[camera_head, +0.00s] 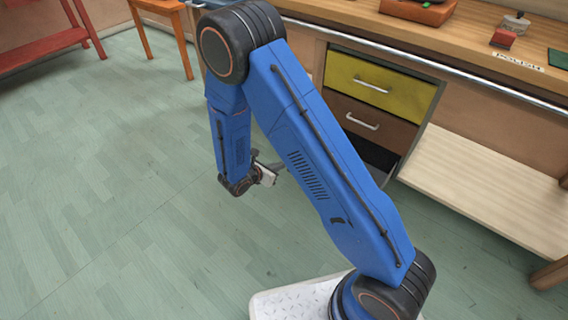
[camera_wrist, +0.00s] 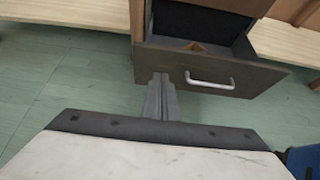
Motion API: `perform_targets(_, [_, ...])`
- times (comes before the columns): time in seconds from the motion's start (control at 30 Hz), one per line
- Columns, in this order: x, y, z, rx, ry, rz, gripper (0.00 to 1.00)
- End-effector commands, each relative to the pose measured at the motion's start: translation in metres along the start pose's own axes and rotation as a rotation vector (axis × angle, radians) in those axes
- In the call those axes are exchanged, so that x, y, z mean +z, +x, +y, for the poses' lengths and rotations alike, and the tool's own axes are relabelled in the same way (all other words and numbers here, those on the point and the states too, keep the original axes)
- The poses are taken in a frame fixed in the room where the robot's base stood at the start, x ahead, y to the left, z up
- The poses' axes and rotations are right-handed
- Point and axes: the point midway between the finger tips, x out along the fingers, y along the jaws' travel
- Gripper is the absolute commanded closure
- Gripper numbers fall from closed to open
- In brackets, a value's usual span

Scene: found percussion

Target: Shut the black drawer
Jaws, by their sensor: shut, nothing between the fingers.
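The black drawer (camera_wrist: 255,82) stands open in the wrist view, with a pale bar handle (camera_wrist: 210,80) on its front. A small brown wedge-like thing (camera_wrist: 197,47) shows inside it. In the head view only part of the black drawer (camera_head: 378,157) shows, lowest in the cabinet and mostly behind my arm. My gripper (camera_wrist: 160,78) is shut and empty. Its tips appear at the lower left of the drawer front, left of the handle. I cannot tell whether they touch it. In the head view my gripper (camera_head: 280,165) is partly hidden by my arm.
Above are a yellow drawer (camera_head: 375,84) and a brown drawer (camera_head: 366,120), both looking shut. A pale low shelf (camera_head: 480,185) lies right of the cabinet. The wooden counter (camera_head: 440,50) carries several items. The green floor (camera_head: 110,190) on the left is clear. An orange stool (camera_head: 165,10) stands at the back.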

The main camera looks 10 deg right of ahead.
Motion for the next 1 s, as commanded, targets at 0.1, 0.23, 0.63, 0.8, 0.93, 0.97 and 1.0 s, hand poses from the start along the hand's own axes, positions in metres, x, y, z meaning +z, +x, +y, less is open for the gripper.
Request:
perform_targets(0.1, [0.0, 0.02, -0.001, -0.004, 0.001, 0.0, 1.0])
perform_targets(0.23, [0.0, 0.043, -0.002, -0.004, 0.001, 0.001, 1.0])
perform_targets(0.63, [0.011, 0.104, -0.001, -0.002, 0.003, 0.001, 1.0])
perform_targets(0.8, [0.018, 0.116, -0.001, -0.001, 0.002, 0.001, 1.0])
perform_targets(0.93, [0.02, 0.12, -0.001, -0.001, 0.002, 0.0, 1.0])
perform_targets(0.97, [0.02, 0.12, -0.001, -0.001, 0.002, 0.0, 1.0])
perform_targets(1.0, [0.02, 0.12, -0.001, -0.001, 0.002, 0.0, 1.0])
